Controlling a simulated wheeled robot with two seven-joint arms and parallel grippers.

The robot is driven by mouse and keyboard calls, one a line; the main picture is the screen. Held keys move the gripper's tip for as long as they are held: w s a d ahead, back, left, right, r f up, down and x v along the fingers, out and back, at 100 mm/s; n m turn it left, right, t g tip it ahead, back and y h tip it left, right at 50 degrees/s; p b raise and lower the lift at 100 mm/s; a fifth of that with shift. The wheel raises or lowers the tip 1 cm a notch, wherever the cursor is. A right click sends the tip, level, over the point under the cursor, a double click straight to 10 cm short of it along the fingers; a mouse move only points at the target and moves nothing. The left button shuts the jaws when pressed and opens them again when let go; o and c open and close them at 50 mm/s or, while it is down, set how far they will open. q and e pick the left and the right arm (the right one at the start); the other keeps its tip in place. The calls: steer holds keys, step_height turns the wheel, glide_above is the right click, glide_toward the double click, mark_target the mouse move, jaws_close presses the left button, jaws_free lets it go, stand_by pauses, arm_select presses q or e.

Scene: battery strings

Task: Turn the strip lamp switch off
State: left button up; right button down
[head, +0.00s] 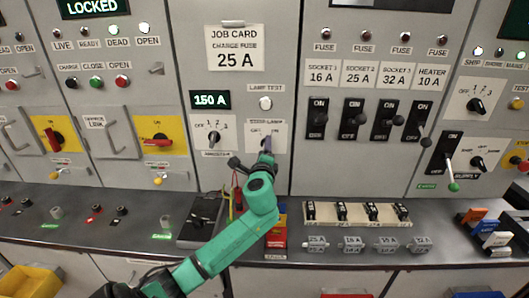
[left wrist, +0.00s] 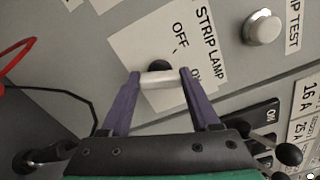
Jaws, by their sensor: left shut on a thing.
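The strip lamp switch is on a white plate (head: 281,134) low on the middle panel, marked OFF and ON. In the left wrist view its silver lever (left wrist: 162,80) with a black hub sits under the STRIP LAMP label (left wrist: 207,40). My left gripper (head: 267,145) is in front of the plate and hides most of the switch in the head view. Its two purple fingers (left wrist: 160,82) are shut on the lever, one at each end. Which mark the lever points to I cannot tell. My right gripper is not in view.
A lamp test button (head: 265,102) is just above the switch. The ammeter selector (head: 214,137) is close on the left, and black socket switches (head: 317,118) are on the right. A red and a black cable (left wrist: 20,45) hang left of the gripper in the wrist view.

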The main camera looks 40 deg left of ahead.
arm_select(q)
steer(key=n+b, duration=0.1)
steer(key=n, duration=0.2)
steer(key=n+b, duration=0.2)
steer(key=n, duration=0.1)
steer(key=n+b, duration=0.2)
steer(key=n, duration=0.2)
steer(key=shift+f, duration=0.35)
steer(key=shift+b, duration=0.3)
steer(key=o, duration=1.4)
steer(key=shift+r, duration=0.1)
steer(key=shift+c, duration=0.2)
